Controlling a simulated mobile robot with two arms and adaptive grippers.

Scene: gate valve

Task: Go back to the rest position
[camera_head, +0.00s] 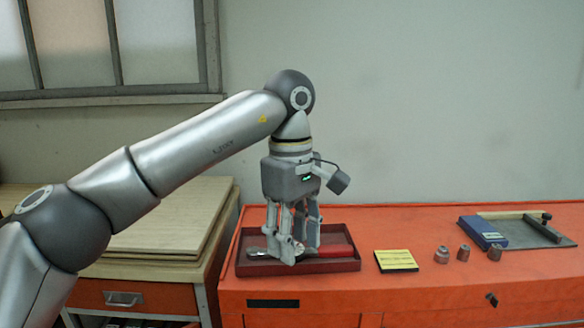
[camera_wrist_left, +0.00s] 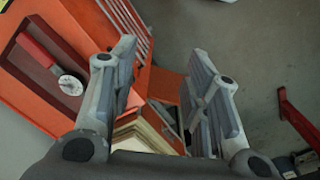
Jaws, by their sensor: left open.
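My left gripper (camera_head: 292,250) hangs fingers down in the middle of the head view, in front of the dark red tray (camera_head: 340,266). In the left wrist view, its two fingers (camera_wrist_left: 165,85) are spread with nothing between them. A tool with a red handle (camera_head: 337,250) and a metal end lies in the tray, partly hidden by the fingers in the head view. In the left wrist view, the tool's red handle (camera_wrist_left: 38,50) and round metal end (camera_wrist_left: 71,85) lie left of the fingers, apart from them. My right gripper is not in view.
The tray stands on an orange bench (camera_head: 420,292). To its right are a yellow pad (camera_head: 396,261), several small metal parts (camera_head: 463,253) and a blue box (camera_head: 482,232) by a flat plate. A wooden-topped cabinet (camera_head: 140,268) stands left. Grey floor (camera_wrist_left: 215,35) shows beyond the fingers.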

